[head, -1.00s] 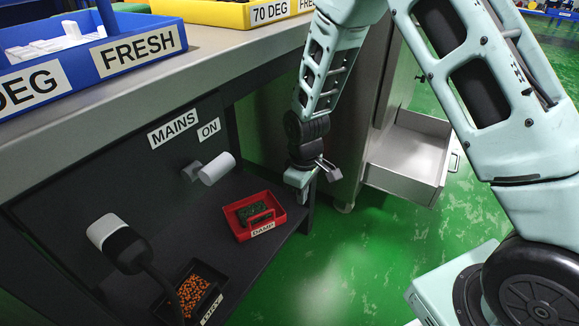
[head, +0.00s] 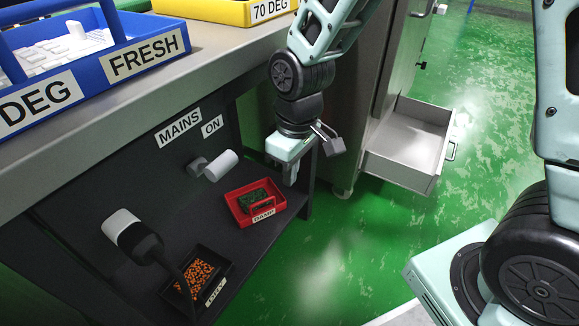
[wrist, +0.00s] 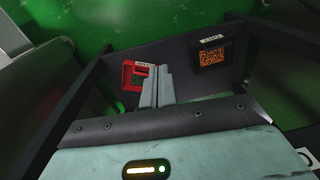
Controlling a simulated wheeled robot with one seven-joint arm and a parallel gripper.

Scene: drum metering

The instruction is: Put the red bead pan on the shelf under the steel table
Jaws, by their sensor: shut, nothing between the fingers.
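The red bead pan (head: 278,213), labelled DAMP, sits on the dark shelf (head: 258,240) under the steel table (head: 190,82). It holds dark green beads. In the wrist view the red pan (wrist: 130,84) shows just left of the fingers, partly hidden by them. My gripper (head: 292,178) is shut and empty. It hangs above and slightly behind the pan in the head view, apart from it. In the wrist view my shut fingers (wrist: 155,85) point toward the shelf.
A black pan of orange beads (head: 200,275) stands on the shelf near the front. A drawer (head: 405,150) stands open at right. Blue (head: 110,65) and yellow (head: 225,12) bins are on the tabletop.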

